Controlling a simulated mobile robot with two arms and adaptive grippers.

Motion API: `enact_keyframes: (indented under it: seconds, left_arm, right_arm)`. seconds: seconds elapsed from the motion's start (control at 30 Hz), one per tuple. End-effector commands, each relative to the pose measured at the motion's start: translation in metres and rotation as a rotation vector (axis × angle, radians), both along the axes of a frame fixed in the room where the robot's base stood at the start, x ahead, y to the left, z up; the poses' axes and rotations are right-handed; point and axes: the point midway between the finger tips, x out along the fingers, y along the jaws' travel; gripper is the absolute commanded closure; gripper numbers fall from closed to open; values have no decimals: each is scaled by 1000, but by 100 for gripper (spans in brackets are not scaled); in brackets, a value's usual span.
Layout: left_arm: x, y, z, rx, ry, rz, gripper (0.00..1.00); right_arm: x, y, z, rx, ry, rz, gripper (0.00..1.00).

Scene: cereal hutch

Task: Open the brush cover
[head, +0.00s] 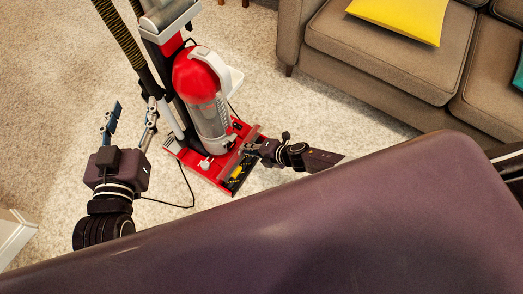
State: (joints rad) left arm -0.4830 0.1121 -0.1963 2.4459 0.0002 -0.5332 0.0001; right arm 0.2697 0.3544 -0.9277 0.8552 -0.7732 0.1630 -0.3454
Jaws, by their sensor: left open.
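A red and grey upright vacuum cleaner (200,85) stands on the carpet. Its red floor head (188,157) rests flat on the carpet. A long grey-brown strip, apparently the brush cover (228,168), lies across the head, and a dark area with yellow marks, possibly the brush (237,176), shows beside it. My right gripper (250,147) is at this strip, seemingly touching it; its fingers are too small and dark to read. My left gripper (131,116) is open and empty, left of the vacuum, its fingers apart and pointing up in the picture.
A brown sofa (365,50) with a yellow cushion (405,15) stands at the upper right. A black cord (170,204) lies on the carpet, and a ribbed hose (120,38) runs along the vacuum's left. A white edge (14,232) is at lower left. Carpet at left is clear.

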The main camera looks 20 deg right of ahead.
Motion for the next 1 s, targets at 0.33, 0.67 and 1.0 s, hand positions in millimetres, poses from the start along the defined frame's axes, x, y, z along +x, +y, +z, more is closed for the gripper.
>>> enact_keyframes:
  seconds: [0.33, 0.67, 1.0]
  left_arm:
    - [0, 0, 0, 0, 0, 1, 52]
    - [0, 0, 0, 0, 0, 1, 52]
    - [0, 0, 0, 0, 0, 1, 52]
  right_arm:
    - [-26, -19, 26, 0, 0, 4, 88]
    - [-53, -40, 55, 4, 2, 1, 88]
    - [-64, -49, 69, 5, 1, 0, 88]
